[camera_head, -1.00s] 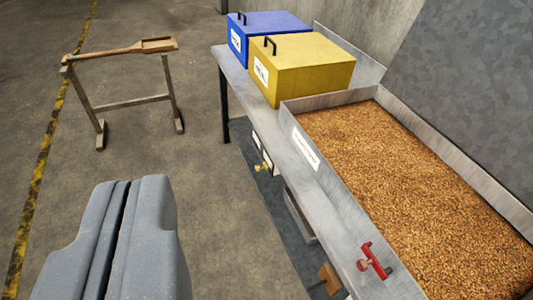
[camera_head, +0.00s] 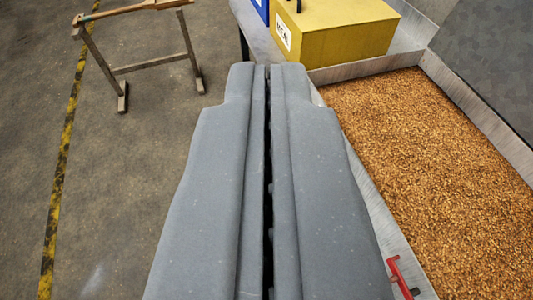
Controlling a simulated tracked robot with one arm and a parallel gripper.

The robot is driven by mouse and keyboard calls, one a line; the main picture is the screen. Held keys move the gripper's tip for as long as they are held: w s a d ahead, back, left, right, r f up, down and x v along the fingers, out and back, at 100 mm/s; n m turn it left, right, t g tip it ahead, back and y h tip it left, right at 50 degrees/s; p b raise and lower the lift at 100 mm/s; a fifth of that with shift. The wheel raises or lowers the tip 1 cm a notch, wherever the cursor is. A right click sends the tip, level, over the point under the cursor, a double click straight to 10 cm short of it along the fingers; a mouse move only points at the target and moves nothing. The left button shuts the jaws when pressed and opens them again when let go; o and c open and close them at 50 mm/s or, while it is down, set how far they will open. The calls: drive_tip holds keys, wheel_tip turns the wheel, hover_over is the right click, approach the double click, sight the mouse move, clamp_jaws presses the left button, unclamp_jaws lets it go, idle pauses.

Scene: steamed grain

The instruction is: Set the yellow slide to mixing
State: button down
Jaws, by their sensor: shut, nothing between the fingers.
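My gripper (camera_head: 268,72) is shut and empty. It fills the middle of the view, its fingertips pointing away toward the yellow box. The yellow slide is not visible now; my gripper covers the part of the bench front where a small yellow knob showed earlier. The metal bench (camera_head: 262,45) runs along the right of my gripper. I cannot tell how far my fingertips are from the bench edge.
A wooden stand (camera_head: 145,65) is on the floor at left.

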drive_tip(key=w+a+f+m+y+p, duration=0.1)
drive_tip(key=w+a+f+m+p, duration=0.2)
drive_tip(key=w, duration=0.6)
drive_tip(key=w+a+f+m+y+p, duration=0.1)
drive_tip(key=w+a+f, duration=0.25)
drive_tip(key=w, duration=0.55)
drive_tip(key=w+a+f+m+h+p, duration=0.25)
drive_tip(key=w+f+m+p, duration=0.35)
drive_tip(key=w+f, duration=0.85)
wheel_tip(320, 180, down, 19)
drive_tip(key=m+g+h+p, duration=0.2)
drive_tip(key=m+h+p, duration=0.1)
drive_tip(key=m, duration=0.4)
drive_tip(key=s+d+f+m+g+h+p, duration=0.1)
drive_tip(key=s+d+f+m+h, duration=0.1)
drive_tip(key=f, duration=0.5)
drive_tip(key=s+d+f+m+h+p, duration=0.2)
drive_tip(key=s+d+f, duration=0.1)
drive_tip(key=f, duration=0.4)
drive_tip(key=shift+s+d+f+g+h, duration=0.2)
drive_tip(key=shift+s+f+g+h, duration=0.2)
drive_tip(key=shift+s, duration=0.3)
